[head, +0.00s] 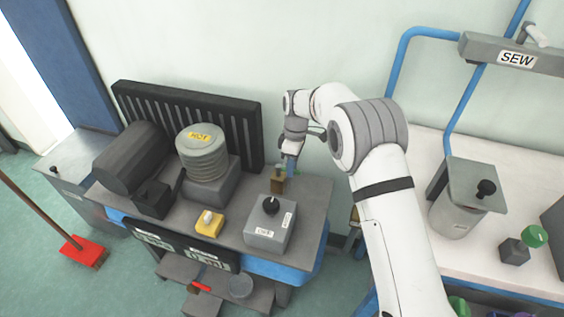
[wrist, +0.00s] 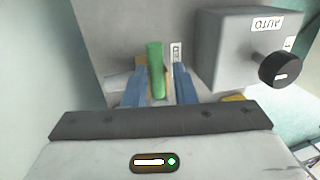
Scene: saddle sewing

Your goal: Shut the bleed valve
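The bleed valve shows in the wrist view as a green lever handle (wrist: 156,72) over a brass-coloured body. In the head view its small brown body (head: 278,184) stands at the back right of the grey bench, partly hidden by my gripper. My gripper (head: 291,168) points down at the valve. In the wrist view, the blue fingers of my gripper (wrist: 159,82) lie on either side of the green lever, with a gap visible at the right. The gripper looks open. Whether a finger touches the lever is unclear.
A grey box with a black knob (head: 268,222) stands close by the valve, and its knob (wrist: 281,70) sticks out at right in the wrist view. A ribbed cylinder labelled HOT (head: 203,152) and a yellow button box (head: 209,223) stand further left. The wall is close behind.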

